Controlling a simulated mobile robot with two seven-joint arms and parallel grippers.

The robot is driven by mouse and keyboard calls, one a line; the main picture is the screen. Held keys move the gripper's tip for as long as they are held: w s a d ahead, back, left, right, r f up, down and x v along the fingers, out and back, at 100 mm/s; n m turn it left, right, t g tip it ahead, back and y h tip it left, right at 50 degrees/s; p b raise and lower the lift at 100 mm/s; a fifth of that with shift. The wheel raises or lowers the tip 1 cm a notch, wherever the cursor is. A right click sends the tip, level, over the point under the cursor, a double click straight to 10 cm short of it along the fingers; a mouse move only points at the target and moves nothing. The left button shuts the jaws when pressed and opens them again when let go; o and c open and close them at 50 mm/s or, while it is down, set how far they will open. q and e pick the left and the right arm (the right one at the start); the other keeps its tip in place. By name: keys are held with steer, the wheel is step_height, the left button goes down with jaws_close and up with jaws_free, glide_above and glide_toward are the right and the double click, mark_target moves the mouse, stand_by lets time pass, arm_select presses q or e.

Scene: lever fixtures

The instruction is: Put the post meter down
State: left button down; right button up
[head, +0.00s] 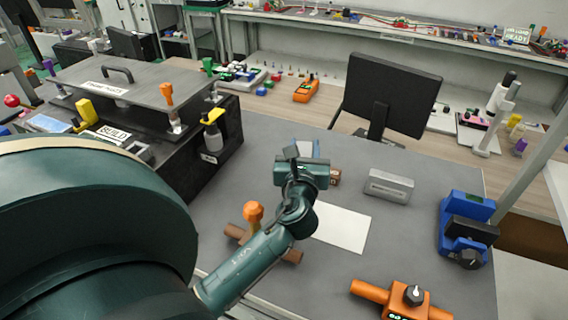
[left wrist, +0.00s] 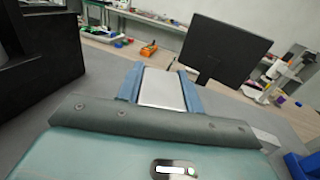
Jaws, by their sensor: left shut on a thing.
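My left gripper (head: 306,149) reaches over the grey work mat, with its blue fingers partly hidden behind the wrist in the head view. In the left wrist view the fingers (left wrist: 160,88) are shut on a pale grey, flat-faced block, which I take to be the post meter (left wrist: 162,90). One finger lies along each side of it. Its lower part is hidden, and I cannot tell whether it touches the mat. A white sheet (head: 342,229) lies on the mat just right of the wrist. My right gripper is not in view.
A grey block (head: 389,187), a blue clamp-like device (head: 466,225) and an orange device with a black knob (head: 404,300) stand to the right. An orange-knobbed brown bar (head: 253,214) lies beside my forearm. A black monitor (head: 390,95) stands behind, a dark fixture (head: 130,80) left.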

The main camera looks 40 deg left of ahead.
arm_select(q)
steer(key=w+a+r+n+g+y+p, duration=0.2)
steer(key=w+a+n+g+y, duration=0.2)
steer(key=a+n+g+y, duration=0.6)
steer(key=f+g, duration=0.1)
steer(key=f, duration=0.2)
steer(key=f+g+h, duration=0.1)
steer(key=f, duration=0.2)
steer(key=a+f+g+h+b, duration=0.1)
steer(key=f, duration=0.2)
steer(key=shift+w+f, duration=0.15)
steer(key=shift+f, duration=0.05)
steer(key=shift+f, duration=0.15)
steer(key=c, duration=0.9)
jaws_free()
steer(key=shift+f, duration=0.1)
